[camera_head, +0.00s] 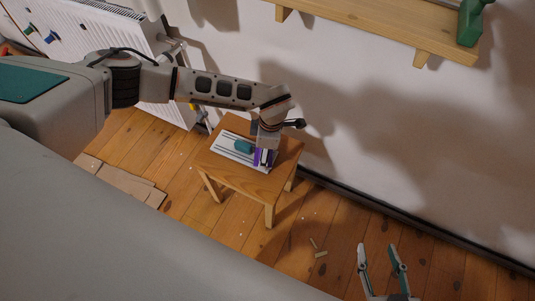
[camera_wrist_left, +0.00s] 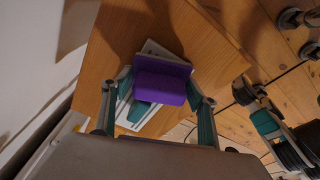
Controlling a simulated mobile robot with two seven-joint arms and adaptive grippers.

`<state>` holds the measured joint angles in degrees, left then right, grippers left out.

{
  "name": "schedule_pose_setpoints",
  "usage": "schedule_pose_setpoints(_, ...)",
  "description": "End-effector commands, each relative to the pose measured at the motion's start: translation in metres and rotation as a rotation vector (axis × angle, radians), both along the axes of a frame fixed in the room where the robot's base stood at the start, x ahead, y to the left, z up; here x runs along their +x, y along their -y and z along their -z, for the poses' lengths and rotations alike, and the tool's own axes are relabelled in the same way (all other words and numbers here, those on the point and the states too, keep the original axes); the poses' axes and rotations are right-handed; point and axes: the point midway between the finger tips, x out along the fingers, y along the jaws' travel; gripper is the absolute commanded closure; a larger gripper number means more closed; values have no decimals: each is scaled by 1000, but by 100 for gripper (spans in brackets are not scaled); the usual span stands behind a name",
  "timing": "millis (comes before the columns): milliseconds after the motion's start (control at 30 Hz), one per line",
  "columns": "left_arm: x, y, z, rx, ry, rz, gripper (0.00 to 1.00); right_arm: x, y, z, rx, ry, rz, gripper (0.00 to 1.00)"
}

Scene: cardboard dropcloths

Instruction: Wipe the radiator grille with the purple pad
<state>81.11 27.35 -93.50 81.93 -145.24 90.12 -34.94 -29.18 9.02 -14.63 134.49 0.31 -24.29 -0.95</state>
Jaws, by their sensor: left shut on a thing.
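The purple pad (camera_head: 257,157) is in my left gripper (camera_head: 264,150), above the right part of a small wooden table. In the left wrist view the purple pad (camera_wrist_left: 162,78) sits between the two fingers of my left gripper (camera_wrist_left: 160,86), which is shut on it. A white panel with dark slots (camera_head: 226,154), looking like a grille, lies flat on the table under and beside the pad. Whether the pad touches it cannot be told. A teal block (camera_head: 244,146) lies on the panel. My right gripper (camera_head: 380,257) is open and empty, low at the right.
The wooden table (camera_head: 240,182) stands near the wall. A white radiator-like unit (camera_head: 92,40) is at the upper left. Flat cardboard (camera_head: 125,182) and small scraps (camera_head: 320,254) lie on the plank floor.

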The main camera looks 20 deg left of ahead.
Motion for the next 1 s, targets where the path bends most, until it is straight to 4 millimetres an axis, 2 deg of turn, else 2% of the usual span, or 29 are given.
schedule_pose_setpoints(167,-1,-6,0,1,-1,-1,59,2,0,-4,0,8,0,60)
schedule_pose_setpoints(533,0,-32,1,0,0,0,59,10,0,-21,0,38,-1,60)
schedule_pose_setpoints(833,0,-33,3,0,0,1,59,12,0,-28,0,48,0,60)
schedule_pose_setpoints(1000,-1,-24,3,-1,-1,3,59,13,0,-31,1,53,0,60)
